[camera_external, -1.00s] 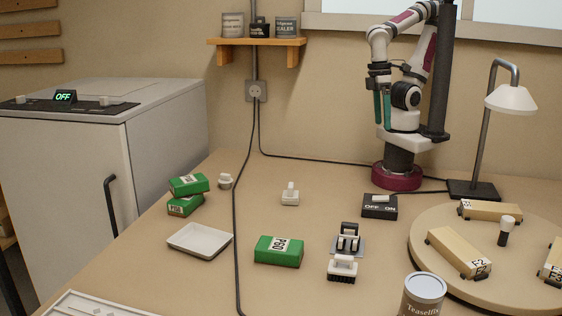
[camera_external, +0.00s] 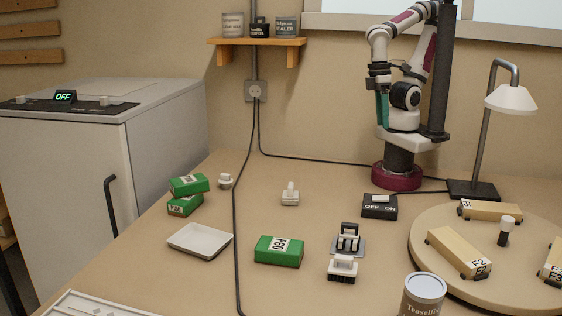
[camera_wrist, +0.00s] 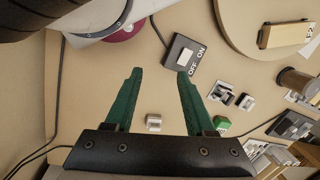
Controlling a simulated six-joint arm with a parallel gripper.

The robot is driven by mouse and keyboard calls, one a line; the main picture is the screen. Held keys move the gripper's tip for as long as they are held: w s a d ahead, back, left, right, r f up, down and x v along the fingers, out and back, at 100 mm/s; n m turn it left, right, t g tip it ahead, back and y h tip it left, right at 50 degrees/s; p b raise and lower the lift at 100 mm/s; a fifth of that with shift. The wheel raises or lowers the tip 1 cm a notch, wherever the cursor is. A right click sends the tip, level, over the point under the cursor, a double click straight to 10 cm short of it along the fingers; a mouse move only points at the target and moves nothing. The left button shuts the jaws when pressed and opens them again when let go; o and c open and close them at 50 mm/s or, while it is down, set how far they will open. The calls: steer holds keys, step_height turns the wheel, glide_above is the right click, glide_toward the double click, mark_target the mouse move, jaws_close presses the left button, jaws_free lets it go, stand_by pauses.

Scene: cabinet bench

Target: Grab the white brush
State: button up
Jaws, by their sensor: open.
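A white block with dark bristles underneath, which looks like the white brush (camera_external: 343,267), stands on the bench in front of a black-and-white piece on a grey plate (camera_external: 349,241). In the wrist view the likely brush (camera_wrist: 245,102) is right of my fingers. My gripper (camera_external: 382,108) hangs high near my base, fingers down, well away from it. In the wrist view my gripper (camera_wrist: 159,73) is open, with nothing held between its green fingers. Another white piece with an upright handle (camera_external: 290,195) stands farther back; in the wrist view it sits low between the fingers (camera_wrist: 153,122).
A green P60 box (camera_external: 279,251), a white tray (camera_external: 200,240) and stacked green boxes (camera_external: 188,185) lie left. A switch box (camera_external: 380,206) stands behind the brush. A tin (camera_external: 423,294) and a round turntable (camera_external: 420,250) with wooden blocks are right. A cable crosses the bench.

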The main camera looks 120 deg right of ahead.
steer(key=w+r+n+h, duration=0.2)
steer(key=w+r+n, duration=0.1)
steer(key=w+n, duration=0.25)
steer(key=n+t+h, duration=0.5)
steer(key=n+h, duration=0.3)
steer(key=n, duration=1.3)
glide_above(346, 257)
steer(key=s+d, duration=0.1)
steer(key=s, duration=0.3)
step_height(346, 257, down, 7)
steer(key=s+a+f+n+t, duration=0.4)
steer(key=s+a+f+n, duration=0.15)
steer(key=a+f, duration=0.35)
steer(key=shift+n, duration=0.3)
steer(key=x, duration=1.4)
steer(key=shift+w+r, duration=0.25)
steer(key=shift+w, duration=0.2)
jaws_close()
